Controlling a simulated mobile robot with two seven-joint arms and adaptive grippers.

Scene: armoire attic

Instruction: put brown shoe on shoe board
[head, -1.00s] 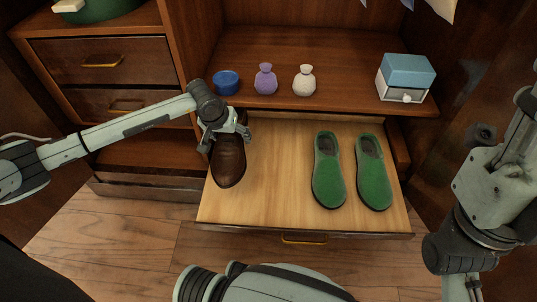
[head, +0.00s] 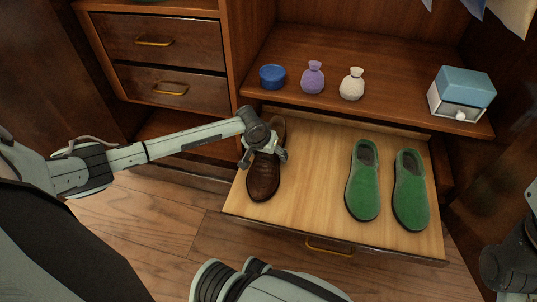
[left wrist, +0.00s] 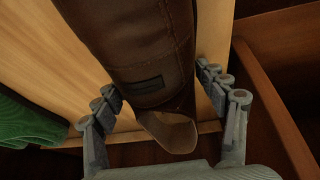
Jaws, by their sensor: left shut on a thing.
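A brown leather shoe (head: 264,178) is over the left part of the pale wooden shoe board (head: 310,190), toe toward the board's front edge. I cannot tell for sure whether its whole sole touches the board. My left gripper (head: 265,150) is shut on the brown shoe near its heel end. In the left wrist view the brown shoe (left wrist: 145,45) lies between the two fingers (left wrist: 165,100), with its heel opening nearest the palm. My right gripper is out of view; only part of my right arm shows at the right edge.
Two green shoes (head: 364,185) (head: 410,190) stand on the right of the board. A shelf above holds a blue tin (head: 272,77), a purple pouch (head: 312,77), a white pouch (head: 352,84) and a blue-and-white box (head: 462,92). Drawers (head: 155,42) are at left. Board between the shoes is clear.

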